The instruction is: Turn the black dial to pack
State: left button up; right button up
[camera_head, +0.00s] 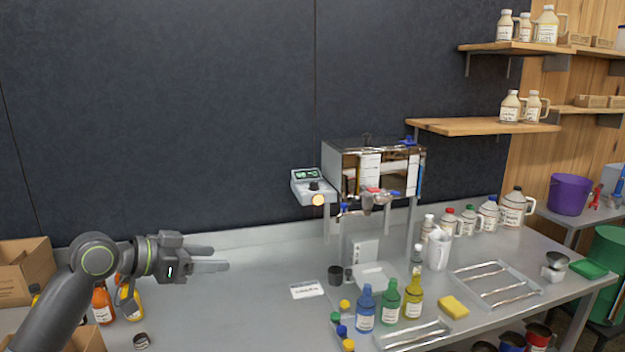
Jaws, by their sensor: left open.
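A small grey control box (313,187) with a green display is fixed at the left side of the metal evaporator (372,172). A black dial (314,186) sits on its face, above a round pale yellow knob or light (318,199). The dial's setting and any labels are too small to read. My left gripper (228,259) is to the left of and lower than the box, above the metal table, pointing right. Its fingers are apart with nothing between them. My right gripper is not in view.
The metal table (250,310) is mostly clear between my gripper and the box. Blue, green and yellow bottles (389,300) stand near the front. Orange bottles (102,304) stand beside my left arm.

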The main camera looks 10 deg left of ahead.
aim_at(314, 186)
jog(key=i, duration=1.6)
